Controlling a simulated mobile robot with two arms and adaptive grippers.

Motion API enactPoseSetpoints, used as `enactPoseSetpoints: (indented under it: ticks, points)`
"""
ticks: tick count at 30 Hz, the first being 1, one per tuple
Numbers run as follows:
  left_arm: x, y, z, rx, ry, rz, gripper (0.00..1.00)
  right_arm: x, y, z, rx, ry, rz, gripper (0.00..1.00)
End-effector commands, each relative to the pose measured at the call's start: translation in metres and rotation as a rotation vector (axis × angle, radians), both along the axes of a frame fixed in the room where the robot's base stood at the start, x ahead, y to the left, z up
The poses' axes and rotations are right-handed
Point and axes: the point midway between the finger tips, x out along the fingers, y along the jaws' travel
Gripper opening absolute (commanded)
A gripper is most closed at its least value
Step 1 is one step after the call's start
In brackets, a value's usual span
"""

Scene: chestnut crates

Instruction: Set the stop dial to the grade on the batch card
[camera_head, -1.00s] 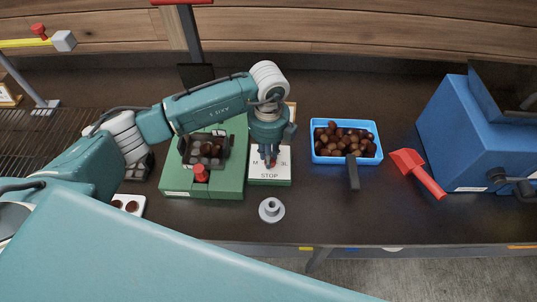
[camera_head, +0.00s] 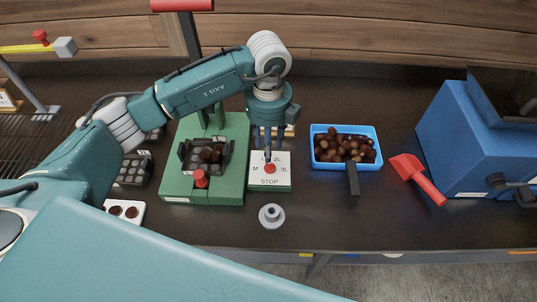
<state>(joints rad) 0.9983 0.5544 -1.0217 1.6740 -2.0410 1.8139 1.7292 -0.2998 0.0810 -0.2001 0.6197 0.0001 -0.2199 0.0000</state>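The stop dial (camera_head: 270,169) is a small red knob on a white plate (camera_head: 268,182) marked L, 2L, M, 3L and STOP, on a low green base. My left gripper (camera_head: 267,155) points down just behind and above the knob. Its fingers look close together, but I cannot tell whether they touch the knob or are shut. The dial's pointer setting is too small to read. A small card in a wooden holder (camera_head: 290,131) stands behind the dial, partly hidden by the gripper; its writing cannot be read. My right gripper is not in view.
A green press (camera_head: 215,188) with a chestnut tray stands left of the dial. A blue crate (camera_head: 314,145) of chestnuts, a red scoop (camera_head: 407,167) and a blue machine (camera_head: 455,150) are to the right. A grey round piece (camera_head: 271,215) sits in front.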

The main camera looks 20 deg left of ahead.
Motion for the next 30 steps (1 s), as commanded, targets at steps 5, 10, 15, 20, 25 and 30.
enactPoseSetpoints:
  ticks: [5, 10, 15, 20, 25, 30]
  points:
    - [0.001, 0.000, 0.029, -0.001, -0.004, 0.001, 0.38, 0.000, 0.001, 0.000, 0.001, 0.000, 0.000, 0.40]
    - [0.000, 0.000, 0.039, -0.001, -0.001, 0.001, 0.38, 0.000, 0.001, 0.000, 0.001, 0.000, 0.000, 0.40]
    - [0.000, 0.000, 0.040, 0.000, 0.000, 0.001, 0.38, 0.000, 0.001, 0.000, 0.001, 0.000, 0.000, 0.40]
    - [0.000, 0.000, 0.040, -0.001, -0.001, 0.001, 0.38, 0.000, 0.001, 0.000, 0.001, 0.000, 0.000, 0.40]
    - [0.000, 0.000, 0.040, -0.001, -0.001, 0.001, 0.38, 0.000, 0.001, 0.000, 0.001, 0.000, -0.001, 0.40]
    - [0.000, 0.000, 0.040, 0.000, 0.000, 0.001, 0.38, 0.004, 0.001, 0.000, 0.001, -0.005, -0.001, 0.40]
